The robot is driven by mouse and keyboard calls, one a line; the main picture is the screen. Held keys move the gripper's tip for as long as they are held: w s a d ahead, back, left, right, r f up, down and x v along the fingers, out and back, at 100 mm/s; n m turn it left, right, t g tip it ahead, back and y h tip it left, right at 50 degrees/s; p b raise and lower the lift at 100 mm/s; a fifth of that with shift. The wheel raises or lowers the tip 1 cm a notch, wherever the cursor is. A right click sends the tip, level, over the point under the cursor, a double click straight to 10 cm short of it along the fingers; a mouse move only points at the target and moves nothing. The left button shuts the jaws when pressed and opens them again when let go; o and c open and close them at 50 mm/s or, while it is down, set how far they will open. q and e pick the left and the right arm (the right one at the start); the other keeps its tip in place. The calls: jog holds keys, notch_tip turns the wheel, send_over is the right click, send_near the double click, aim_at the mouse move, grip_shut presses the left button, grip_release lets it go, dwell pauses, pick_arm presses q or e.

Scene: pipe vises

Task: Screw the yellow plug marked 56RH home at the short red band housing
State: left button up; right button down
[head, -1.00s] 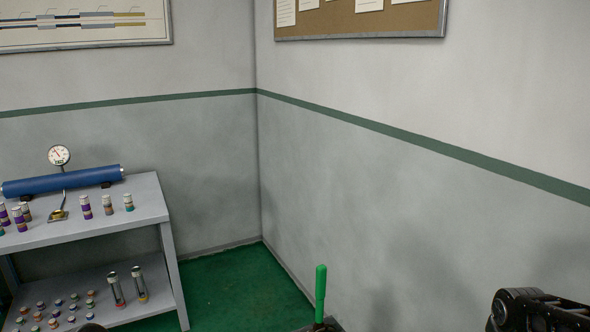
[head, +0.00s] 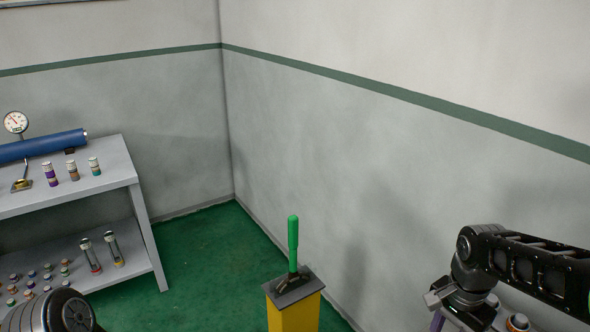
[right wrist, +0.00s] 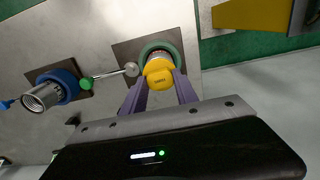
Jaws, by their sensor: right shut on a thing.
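In the right wrist view a yellow plug (right wrist: 159,77) with small dark lettering, too small to read surely, sits between the purple fingers of my right gripper (right wrist: 158,92), which is shut on it. The plug is lined up with a housing in a green ring (right wrist: 174,47) on a dark square plate and appears to be at its mouth; how deep it sits I cannot tell. My left gripper is out of view; only a dark arm part shows at the lower left.
A second housing, threaded and open with a blue ring (right wrist: 66,83), stands to the left in the wrist view, with a green-knobbed rod (right wrist: 112,77) between. A yellow post (head: 294,312) with a green lever (head: 293,240) stands mid-floor. A grey shelf table (head: 118,174) is at left.

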jog(key=shift+m, duration=0.4)
jog(key=m, duration=0.3)
jog(key=shift+m, duration=0.4)
jog(key=m, duration=0.3)
jog(key=shift+f+m+b, duration=0.1)
jog(key=shift+m+b, duration=0.2)
jog(key=shift+b, duration=0.1)
jog(key=m, duration=0.6)
jog(key=shift+m+b, duration=0.3)
jog(key=shift+m, duration=0.1)
jog(key=c, duration=1)
grip_release()
jog(key=shift+c, duration=0.2)
jog(key=shift+r+p, duration=0.95)
jog(key=shift+r, duration=0.3)
jog(key=shift+f, duration=0.1)
